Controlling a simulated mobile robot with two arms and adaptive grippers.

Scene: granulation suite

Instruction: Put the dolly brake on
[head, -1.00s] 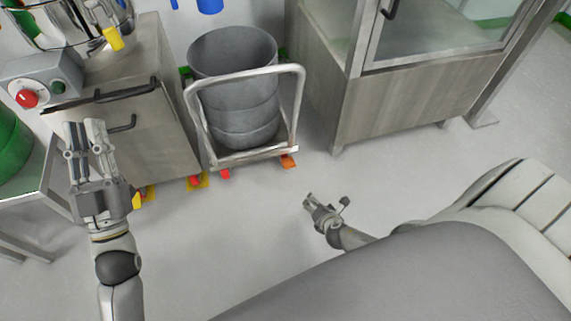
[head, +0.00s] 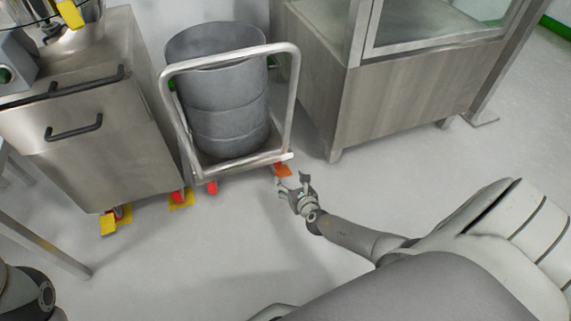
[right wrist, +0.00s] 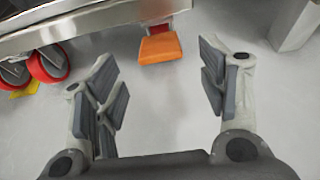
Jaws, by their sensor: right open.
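The dolly (head: 282,110) is a metal frame with a raised handle hoop, holding a grey drum (head: 225,105). Its orange brake pedal (head: 283,171) sticks out low at the near right corner. In the right wrist view the orange pedal (right wrist: 160,48) lies ahead, between and beyond the fingertips. My right gripper (head: 294,183) is open and empty, just short of the pedal on the near side, close to the floor. The fingers also show spread in the right wrist view (right wrist: 162,85). Of my left arm, only a part shows at the lower left; its gripper is out of the picture.
Red dolly wheels (right wrist: 48,65) show left of the pedal. A steel cabinet on casters (head: 90,150) with yellow pedals stands left of the dolly. A cabinet with a glazed top (head: 400,100) stands right, its leg near the pedal. The floor in front is clear.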

